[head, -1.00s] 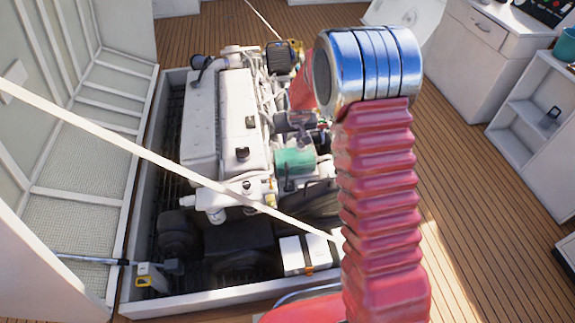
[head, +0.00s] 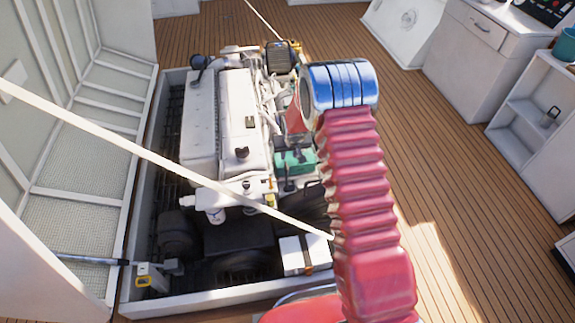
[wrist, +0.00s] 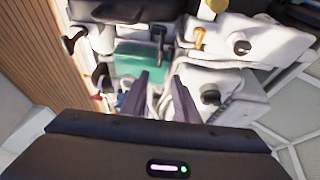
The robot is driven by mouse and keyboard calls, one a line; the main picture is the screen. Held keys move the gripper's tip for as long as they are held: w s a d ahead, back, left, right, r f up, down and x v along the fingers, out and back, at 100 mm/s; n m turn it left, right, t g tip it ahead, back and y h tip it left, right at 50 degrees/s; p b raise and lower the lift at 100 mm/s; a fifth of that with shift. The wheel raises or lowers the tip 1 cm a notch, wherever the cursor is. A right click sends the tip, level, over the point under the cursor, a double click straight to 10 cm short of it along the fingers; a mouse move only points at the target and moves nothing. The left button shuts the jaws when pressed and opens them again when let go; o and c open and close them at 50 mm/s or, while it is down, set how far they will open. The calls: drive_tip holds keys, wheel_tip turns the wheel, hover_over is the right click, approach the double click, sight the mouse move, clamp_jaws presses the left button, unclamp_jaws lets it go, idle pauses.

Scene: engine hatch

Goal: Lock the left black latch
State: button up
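In the wrist view, my gripper (wrist: 163,78) shows as two dark fingers held apart, with nothing between them. They point at the engine near a teal box (wrist: 138,62). A black lever-like part (wrist: 158,38) is above the fingertips, and another black part (wrist: 74,40) is at the upper left. I cannot tell which is the left black latch, or whether it is locked. In the head view, the white engine (head: 200,125) sits in the open hatch, with the teal box (head: 296,161) on its right side. My arm hides the fingers there.
Black knobs (wrist: 240,46) stand on the white engine covers. The raised hatch lid (head: 75,225) is at left, and a white rope (head: 130,153) crosses in front of the engine. The hatch frame (head: 215,302) edges the opening. Wooden deck (head: 440,200) is clear at right.

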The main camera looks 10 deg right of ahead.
sight(287, 166)
drive_tip(key=shift+x, duration=6.75)
drive_tip(key=shift+c, duration=0.4)
clamp_jaws()
drive_tip(key=shift+d, duration=0.25)
drive_tip(key=shift+a, duration=0.15)
